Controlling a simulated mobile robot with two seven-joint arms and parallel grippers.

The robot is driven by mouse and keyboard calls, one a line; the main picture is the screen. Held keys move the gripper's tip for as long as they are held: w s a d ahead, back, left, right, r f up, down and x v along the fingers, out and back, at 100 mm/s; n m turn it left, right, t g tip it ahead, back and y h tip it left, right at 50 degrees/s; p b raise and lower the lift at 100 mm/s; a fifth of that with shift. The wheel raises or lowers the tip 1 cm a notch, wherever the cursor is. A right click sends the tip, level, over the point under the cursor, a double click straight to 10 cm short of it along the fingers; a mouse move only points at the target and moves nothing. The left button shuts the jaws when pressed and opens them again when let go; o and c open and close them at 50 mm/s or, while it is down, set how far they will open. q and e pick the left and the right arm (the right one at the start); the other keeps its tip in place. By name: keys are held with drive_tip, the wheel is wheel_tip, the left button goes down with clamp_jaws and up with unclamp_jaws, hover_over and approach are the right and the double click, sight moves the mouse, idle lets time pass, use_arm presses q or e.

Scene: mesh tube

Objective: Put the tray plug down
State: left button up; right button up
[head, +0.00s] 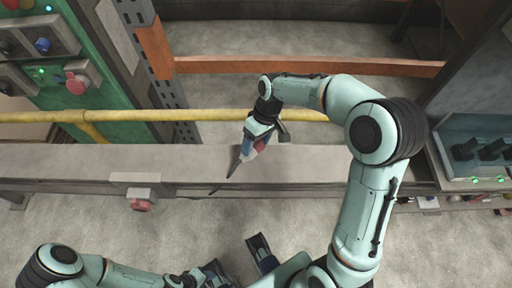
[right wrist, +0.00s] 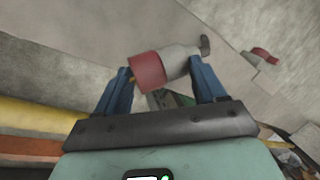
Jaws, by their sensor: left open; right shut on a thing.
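The tray plug (right wrist: 163,67), a red and pale grey connector with a dark tip, lies across the jaws of my right gripper in the right wrist view. My right gripper (right wrist: 168,80) is shut on it with blue fingers at either side. In the head view my right gripper (head: 256,142) and the plug (head: 247,152) are over the long grey tray (head: 320,168). A thin dark piece trails from the plug toward the front edge. Whether the plug touches the tray, I cannot tell. My left gripper (head: 238,258) is open and empty at the bottom, away from the tray.
A grey box with a red part (head: 142,200) sits on the tray's front side. A yellow pipe (head: 215,115) runs behind the tray. A green control panel (head: 80,90) stands left and a grey unit (head: 480,150) right. The tray right of the plug is clear.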

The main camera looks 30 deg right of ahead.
sight(256, 150)
drive_tip(key=shift+f, duration=1.75)
drive_tip(key=shift+f+b, duration=0.6)
drive_tip(key=o, duration=1.6)
drive_tip(key=shift+o, duration=0.2)
drive_tip(key=shift+r, duration=0.15)
drive_tip(key=shift+r+p, duration=0.35)
drive_tip(key=p+v, duration=0.2)
drive_tip(key=v, duration=1)
drive_tip(key=shift+r, duration=0.15)
